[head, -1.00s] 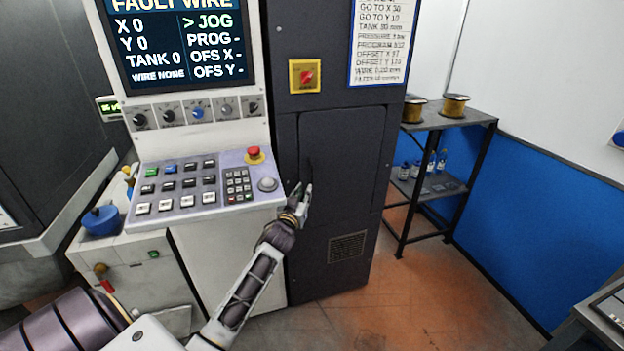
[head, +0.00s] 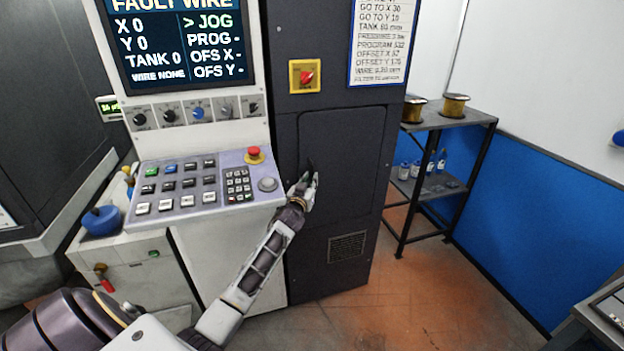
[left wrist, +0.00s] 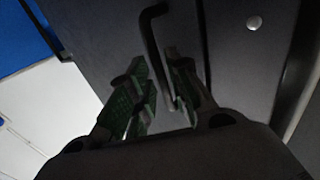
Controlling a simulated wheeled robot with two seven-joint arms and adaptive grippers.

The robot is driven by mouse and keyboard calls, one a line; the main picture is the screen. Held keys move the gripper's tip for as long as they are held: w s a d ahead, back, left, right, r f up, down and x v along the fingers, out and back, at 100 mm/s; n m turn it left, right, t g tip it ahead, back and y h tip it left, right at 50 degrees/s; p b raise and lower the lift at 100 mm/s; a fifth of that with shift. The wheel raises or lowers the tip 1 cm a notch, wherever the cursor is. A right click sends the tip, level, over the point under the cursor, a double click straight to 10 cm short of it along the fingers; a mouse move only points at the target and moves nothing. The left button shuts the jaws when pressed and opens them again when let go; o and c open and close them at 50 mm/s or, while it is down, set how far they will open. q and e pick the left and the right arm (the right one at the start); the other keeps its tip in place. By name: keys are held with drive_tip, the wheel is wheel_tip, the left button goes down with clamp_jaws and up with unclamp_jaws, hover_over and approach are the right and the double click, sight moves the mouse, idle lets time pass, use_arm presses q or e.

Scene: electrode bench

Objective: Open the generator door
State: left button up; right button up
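The generator door (head: 345,145) is a dark grey panel in the dark cabinet, and it looks closed. Its black bar handle (left wrist: 153,45) shows in the left wrist view, and its upper part shows small in the head view (head: 308,164). My left gripper (head: 309,182) is at the door's left side, by the handle. In the left wrist view its green-padded fingers (left wrist: 162,88) are apart, with the lower part of the handle between them. Contact with the handle cannot be told. My right gripper is not in view.
The control console (head: 195,188) with buttons and a red stop knob (head: 254,154) stands close left of the gripper. A yellow-plated red switch (head: 305,76) is above the door. A shelf rack (head: 440,122) with spools and bottles stands right. Floor before the cabinet is clear.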

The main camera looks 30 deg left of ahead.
use_arm(q)
drive_tip(key=shift+x, duration=1.25)
clamp_jaws()
